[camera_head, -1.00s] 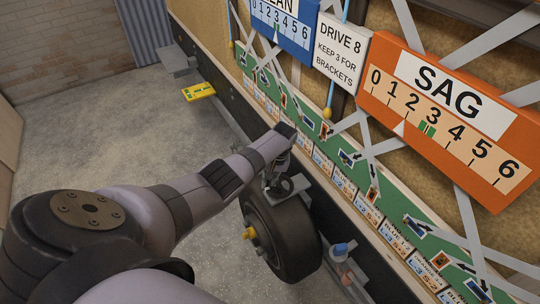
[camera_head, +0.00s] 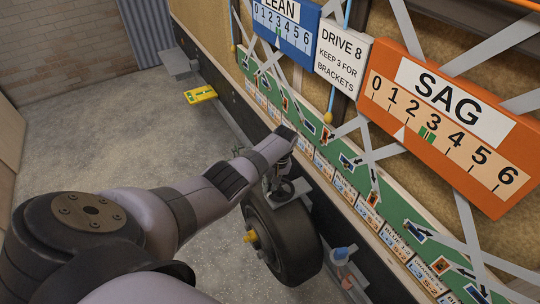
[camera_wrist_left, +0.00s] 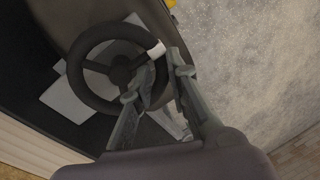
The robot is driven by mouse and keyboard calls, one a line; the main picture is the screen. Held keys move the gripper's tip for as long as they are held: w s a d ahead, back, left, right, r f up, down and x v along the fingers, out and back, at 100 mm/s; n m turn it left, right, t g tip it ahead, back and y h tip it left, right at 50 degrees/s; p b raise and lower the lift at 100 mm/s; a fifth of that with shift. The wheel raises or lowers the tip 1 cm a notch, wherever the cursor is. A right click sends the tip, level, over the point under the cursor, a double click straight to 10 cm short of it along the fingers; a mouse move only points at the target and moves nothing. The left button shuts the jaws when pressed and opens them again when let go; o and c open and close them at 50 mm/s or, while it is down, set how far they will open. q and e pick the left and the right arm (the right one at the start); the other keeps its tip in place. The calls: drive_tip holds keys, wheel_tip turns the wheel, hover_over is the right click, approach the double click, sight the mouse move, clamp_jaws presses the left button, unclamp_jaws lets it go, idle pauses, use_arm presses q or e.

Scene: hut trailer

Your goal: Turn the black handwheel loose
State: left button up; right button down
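The black handwheel (camera_head: 283,190) sits on a grey bracket above the trailer tyre in the head view. In the left wrist view the handwheel (camera_wrist_left: 77,74) shows as a dark ring with spokes and a white mark (camera_wrist_left: 156,50) on its rim. My left gripper (camera_wrist_left: 163,72) is at the rim's right side, near the mark. Its fingers are apart, one over the inside of the ring and one just outside. I cannot tell whether they touch the rim. In the head view my left gripper (camera_head: 279,166) is over the wheel and partly hides it. My right gripper is out of view.
The tyre (camera_head: 285,240) with a yellow hub piece stands below. The wall carries an orange SAG scale (camera_head: 447,105), a blue scale (camera_head: 284,25) and a green diagram strip (camera_head: 395,210). The floor at left is clear.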

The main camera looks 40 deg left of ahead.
use_arm(q)
drive_tip(key=shift+o, duration=0.3)
drive_tip(key=shift+r, duration=0.1)
wheel_tip(320, 180, up, 12)
drive_tip(key=w+d, duration=0.1)
drive_tip(key=shift+w+d, duration=0.3)
